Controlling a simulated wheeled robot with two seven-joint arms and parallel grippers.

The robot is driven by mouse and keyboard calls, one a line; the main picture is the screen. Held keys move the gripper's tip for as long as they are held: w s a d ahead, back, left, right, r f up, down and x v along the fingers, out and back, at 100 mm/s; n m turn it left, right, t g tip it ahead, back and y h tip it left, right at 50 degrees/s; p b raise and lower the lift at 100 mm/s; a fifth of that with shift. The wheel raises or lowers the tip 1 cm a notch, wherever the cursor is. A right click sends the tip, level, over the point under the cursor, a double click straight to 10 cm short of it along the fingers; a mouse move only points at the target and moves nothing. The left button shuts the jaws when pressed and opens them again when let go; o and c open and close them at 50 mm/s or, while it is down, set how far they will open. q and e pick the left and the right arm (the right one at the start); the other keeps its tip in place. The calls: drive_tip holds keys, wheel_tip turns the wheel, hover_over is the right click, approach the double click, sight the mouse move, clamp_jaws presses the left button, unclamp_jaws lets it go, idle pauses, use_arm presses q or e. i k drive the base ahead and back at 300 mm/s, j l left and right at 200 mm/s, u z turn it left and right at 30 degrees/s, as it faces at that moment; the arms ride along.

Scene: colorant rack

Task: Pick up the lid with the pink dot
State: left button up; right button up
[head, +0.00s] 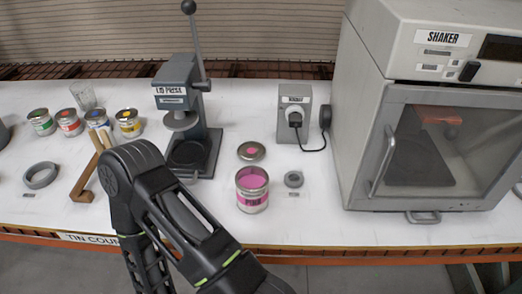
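The lid with the pink dot (251,151) lies flat on the white bench, a grey metal disc with a pinkish-red centre. It sits just behind an open paint can (252,190) with pink paint in it and a pink band on its side. Neither gripper shows in the head view. A dark arm of mine crosses the lower left-centre, bent at a joint, left of the pink can. Its end runs out of the bottom of the picture, so I cannot see what its gripper does.
A grey lid press (185,120) with a tall lever stands left of the lid. A small grey ring (294,179) lies right of the can. Behind are a socket box (294,112) and the large shaker (440,115) at right. Several small cans (128,123) stand at left.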

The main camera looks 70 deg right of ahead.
sight(250, 151)
drive_tip(key=z, duration=2.2)
